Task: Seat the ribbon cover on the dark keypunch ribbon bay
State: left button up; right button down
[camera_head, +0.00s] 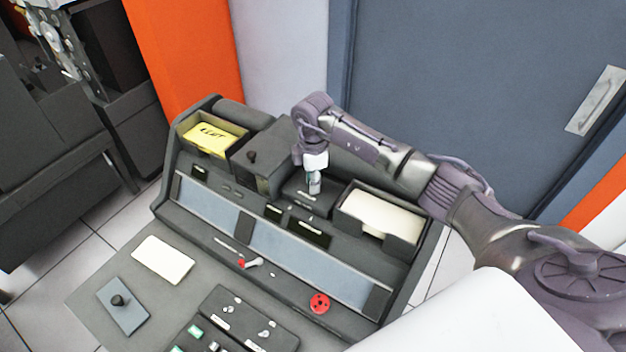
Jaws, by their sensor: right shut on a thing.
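My right gripper (314,190) points down over the middle of the dark keypunch (224,241), between a raised dark box and the card tray. It is shut on what looks like the ribbon cover (298,202), a dark flat piece directly under the fingertips. The fingers hide the part they grip. The cover is at the ribbon bay, whose opening I cannot make out; I cannot tell whether the cover lies flush or slightly above it. My left gripper is not in view.
A raised box with a black knob (252,156) stands left of my gripper, a tray of cream cards (381,214) right. A yellow card stack (212,136) is far left. A blue-grey plate with a knob (132,314) and a cream card (163,260) lie on the desk.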

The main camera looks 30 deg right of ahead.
jog(key=c, duration=0.5)
grip_release()
jog(key=shift+r+p, duration=3.55)
jog(key=shift+r, duration=1)
